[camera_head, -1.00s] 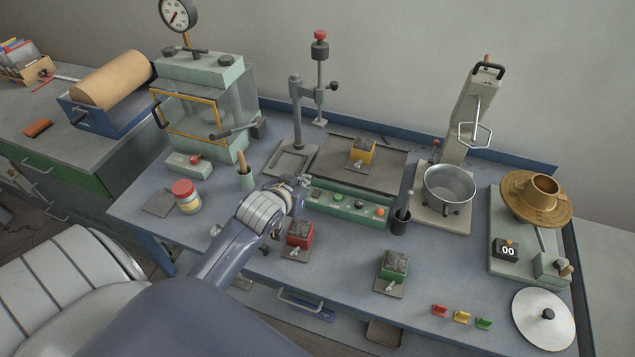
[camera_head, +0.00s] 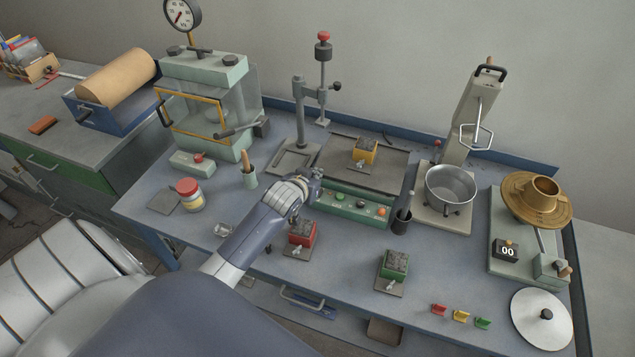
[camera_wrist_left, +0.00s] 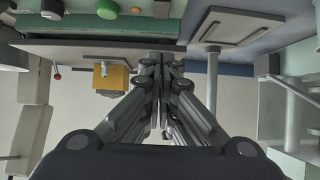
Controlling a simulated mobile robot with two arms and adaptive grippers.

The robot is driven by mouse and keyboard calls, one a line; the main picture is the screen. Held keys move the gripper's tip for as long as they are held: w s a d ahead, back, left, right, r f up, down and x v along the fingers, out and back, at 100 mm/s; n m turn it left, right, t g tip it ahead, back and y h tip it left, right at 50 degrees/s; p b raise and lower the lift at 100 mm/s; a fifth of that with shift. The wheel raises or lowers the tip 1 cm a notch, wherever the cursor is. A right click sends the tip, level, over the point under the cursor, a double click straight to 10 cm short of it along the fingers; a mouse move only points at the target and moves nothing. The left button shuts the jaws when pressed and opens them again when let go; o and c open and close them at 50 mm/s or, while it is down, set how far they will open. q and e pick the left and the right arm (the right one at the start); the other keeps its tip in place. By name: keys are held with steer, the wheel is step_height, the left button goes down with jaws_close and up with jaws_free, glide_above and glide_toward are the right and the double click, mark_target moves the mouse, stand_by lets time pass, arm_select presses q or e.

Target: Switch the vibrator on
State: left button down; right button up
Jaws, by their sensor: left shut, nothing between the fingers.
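The vibrator is a flat dark table plate (camera_head: 395,176) with a green control box (camera_head: 350,209) along its front. The box carries a green button (camera_head: 339,196), an orange-red knob (camera_head: 381,211) and other small controls. A yellow mould (camera_head: 365,152) filled with grey material stands on the plate; it also shows in the wrist view (camera_wrist_left: 112,79). My left gripper (camera_head: 316,175) is shut and empty at the box's left end, hiding part of it. In the wrist view its closed fingers (camera_wrist_left: 163,65) point toward the green box (camera_wrist_left: 90,25). My right gripper is not in view.
A post stand (camera_head: 300,115) rises just behind my left gripper. A red mould (camera_head: 301,235) sits close below my forearm, and a green mould (camera_head: 394,266) is farther right. A dark cup with a tool (camera_head: 402,220) stands at the box's right end.

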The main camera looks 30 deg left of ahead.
arm_select(q)
steer(key=f, duration=0.1)
steer(key=w+f, duration=0.1)
steer(key=f, duration=0.1)
steer(key=shift+w+a+p, duration=0.2)
steer(key=shift+w+p, duration=0.1)
steer(key=shift+p, duration=0.05)
steer(key=shift+w+f, duration=0.15)
steer(key=shift+f, duration=0.7)
